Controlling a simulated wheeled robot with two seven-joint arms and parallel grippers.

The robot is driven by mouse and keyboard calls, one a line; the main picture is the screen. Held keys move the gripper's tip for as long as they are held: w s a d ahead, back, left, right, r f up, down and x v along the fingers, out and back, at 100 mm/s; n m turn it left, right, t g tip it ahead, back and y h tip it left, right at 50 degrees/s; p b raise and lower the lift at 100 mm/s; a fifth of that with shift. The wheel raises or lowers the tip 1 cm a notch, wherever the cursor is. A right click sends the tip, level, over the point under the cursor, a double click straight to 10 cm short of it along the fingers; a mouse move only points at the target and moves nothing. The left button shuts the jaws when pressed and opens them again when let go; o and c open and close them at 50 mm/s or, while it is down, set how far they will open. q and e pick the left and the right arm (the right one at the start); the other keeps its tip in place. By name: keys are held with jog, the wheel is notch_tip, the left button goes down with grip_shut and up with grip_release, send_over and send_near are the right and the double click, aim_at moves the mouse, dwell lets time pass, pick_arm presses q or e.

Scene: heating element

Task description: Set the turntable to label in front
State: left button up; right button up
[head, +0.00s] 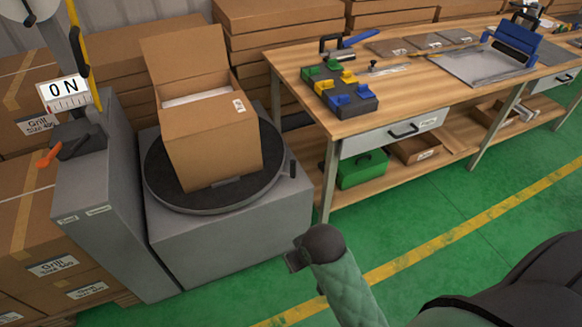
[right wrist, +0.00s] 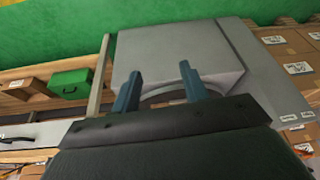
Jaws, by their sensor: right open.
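The turntable is a dark round disc (head: 270,170) on a grey machine (head: 235,240) at the left of the head view. An open cardboard box (head: 210,145) stands on it, flap raised. A small white label (head: 239,105) is at the upper right of the box side facing the camera. In the right wrist view, my right gripper (right wrist: 159,68) is open and empty, its two fingers apart and pointing towards the grey machine (right wrist: 175,45). An arc of the turntable's edge shows behind the fingers. My left gripper is out of view.
A control post (head: 105,200) with an ON sign (head: 63,90) and orange handle stands left of the turntable. A workbench (head: 400,90) with tools stands to the right, a green case (head: 362,169) on its lower shelf. Green floor in front is clear.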

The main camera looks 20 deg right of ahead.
jog(key=w+d+r+t+p, duration=0.15)
jog(key=w+r, duration=0.35)
jog(key=w, duration=0.6)
jog(key=w+d+r+h+p, duration=0.15)
jog(key=w+r, duration=0.35)
jog(key=w, duration=0.6)
jog(key=w+d+r+t, duration=0.15)
jog(key=w+r, duration=0.25)
jog(key=w, duration=0.7)
jog(key=g+p, duration=0.1)
jog(key=g, duration=0.6)
send_over(293, 168)
jog(key=f, duration=2.3)
jog(key=shift+w+d+f, duration=0.3)
jog(key=shift+w+f, duration=0.1)
jog(key=shift+w+n, duration=0.1)
jog(key=shift+n, duration=0.2)
notch_tip(293, 168, down, 7)
jog(key=shift+r+p, duration=0.2)
jog(key=shift+p, duration=0.6)
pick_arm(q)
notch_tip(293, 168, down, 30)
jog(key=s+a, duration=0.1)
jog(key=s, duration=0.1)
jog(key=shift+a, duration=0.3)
pick_arm(e)
jog(key=shift+f, duration=0.55)
